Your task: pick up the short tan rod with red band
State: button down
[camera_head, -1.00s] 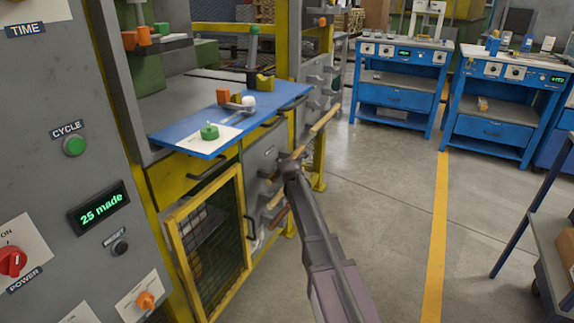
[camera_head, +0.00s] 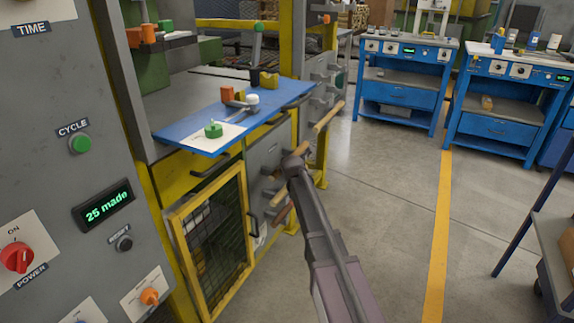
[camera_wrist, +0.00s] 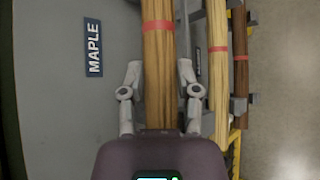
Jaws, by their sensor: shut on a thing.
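In the wrist view, a tan rod with a red band (camera_wrist: 158,62) lies between the two fingers of my gripper (camera_wrist: 160,82). The fingers are shut on the rod, and the band shows beyond the fingertips. The rod's lower end is hidden by my gripper body. In the head view, my gripper (camera_head: 293,166) is at the rod rack on the side of the machine. I cannot tell there which part of the held rod shows.
Right of the held rod are a paler rod (camera_wrist: 218,65) and a dark brown rod (camera_wrist: 240,60), both banded. A MAPLE label (camera_wrist: 94,48) is on the grey panel at left. A blue tray (camera_head: 182,133) juts out above the rack. Open floor (camera_head: 390,200) lies to the right.

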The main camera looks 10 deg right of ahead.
jog(key=shift+r+p, duration=1.6)
jog(key=shift+r, duration=0.2)
jog(key=s+d, duration=0.3)
jog(key=s, duration=1.2)
jog(key=shift+s+r+p, duration=0.4)
jog(key=shift+r+p, duration=0.05)
